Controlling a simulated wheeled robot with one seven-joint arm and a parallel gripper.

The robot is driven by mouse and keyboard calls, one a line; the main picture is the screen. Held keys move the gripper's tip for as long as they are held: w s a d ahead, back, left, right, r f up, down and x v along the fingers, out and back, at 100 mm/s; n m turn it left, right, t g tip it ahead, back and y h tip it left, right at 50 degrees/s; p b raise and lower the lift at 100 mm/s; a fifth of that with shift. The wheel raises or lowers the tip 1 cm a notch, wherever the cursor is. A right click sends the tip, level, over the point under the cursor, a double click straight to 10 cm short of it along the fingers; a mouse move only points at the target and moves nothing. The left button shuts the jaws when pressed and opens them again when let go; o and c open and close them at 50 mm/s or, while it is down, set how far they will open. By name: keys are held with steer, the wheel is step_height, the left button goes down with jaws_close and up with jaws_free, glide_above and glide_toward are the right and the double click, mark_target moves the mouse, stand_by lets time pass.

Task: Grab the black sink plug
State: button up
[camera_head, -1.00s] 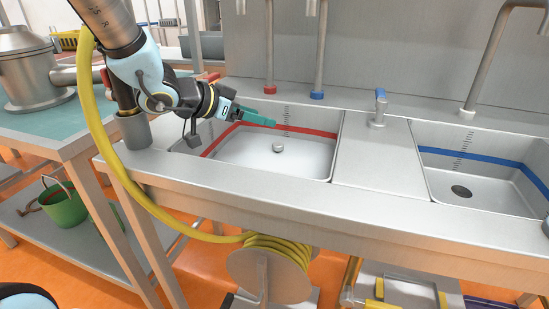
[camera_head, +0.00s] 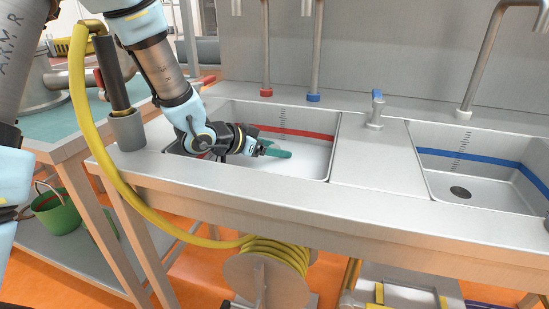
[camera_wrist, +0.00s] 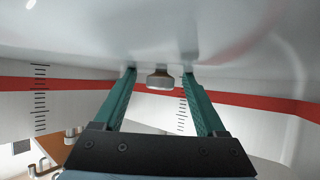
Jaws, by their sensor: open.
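The sink plug shows in the wrist view as a small grey-brown metallic knob (camera_wrist: 160,80), not plainly black, on the pale bottom of the left sink. My gripper (camera_head: 283,153) is down inside that sink, with its green fingers low over the bottom. In the wrist view my gripper (camera_wrist: 160,66) is open, with one finger on either side of the plug and a gap on both sides. In the head view the plug is hidden behind my gripper.
The left sink (camera_head: 315,165) has a red stripe and steel walls close around my gripper. The right sink (camera_head: 478,198) has a blue stripe and an open drain. A blue-handled tap (camera_head: 376,105) stands between them. A yellow hose (camera_head: 82,130) hangs at the left.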

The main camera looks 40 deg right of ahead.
steer(key=shift+d, duration=0.15)
jaws_close()
stand_by(0.5)
